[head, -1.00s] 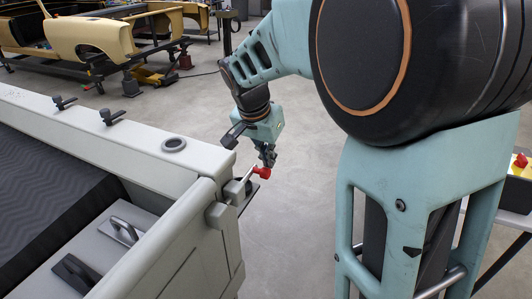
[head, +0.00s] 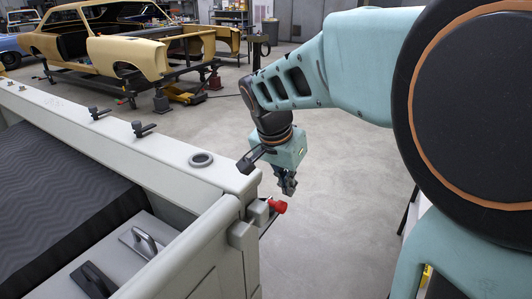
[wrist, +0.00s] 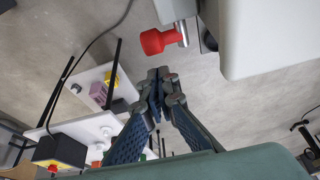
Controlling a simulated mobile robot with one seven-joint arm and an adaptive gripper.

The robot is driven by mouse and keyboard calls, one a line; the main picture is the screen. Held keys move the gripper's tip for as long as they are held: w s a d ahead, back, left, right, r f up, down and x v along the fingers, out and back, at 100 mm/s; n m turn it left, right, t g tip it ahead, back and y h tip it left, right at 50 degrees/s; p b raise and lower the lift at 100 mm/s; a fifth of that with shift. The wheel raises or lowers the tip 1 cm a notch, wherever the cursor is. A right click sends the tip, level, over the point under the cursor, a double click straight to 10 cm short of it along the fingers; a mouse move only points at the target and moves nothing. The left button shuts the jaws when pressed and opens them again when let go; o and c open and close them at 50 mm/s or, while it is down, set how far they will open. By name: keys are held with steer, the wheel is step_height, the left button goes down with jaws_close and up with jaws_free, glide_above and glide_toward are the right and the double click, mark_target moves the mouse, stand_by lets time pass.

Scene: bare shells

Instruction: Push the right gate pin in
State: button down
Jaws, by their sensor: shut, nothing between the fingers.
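The right gate pin has a red knob (head: 278,206) at the corner of the pale grey trailer-like body, beside its bracket (head: 258,212). In the wrist view the red knob (wrist: 156,42) is at the top centre, with a short length of silver shaft (wrist: 182,33) between it and the grey bracket. My gripper (head: 288,187) is shut and empty, hanging just above and slightly right of the knob in the head view. In the wrist view my fingertips (wrist: 160,74) are together, with a gap between them and the knob. How deep the pin sits inside is hidden.
The pale grey wall (head: 110,137) carries black latches (head: 143,129) and a round ring (head: 201,159). A yellow car shell (head: 100,40) stands behind. The floor right of the corner is clear.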

step_height(320, 180, up, 10)
steer(key=s, duration=0.1)
steer(key=shift+a+r, duration=0.2)
steer(key=shift+a, duration=0.2)
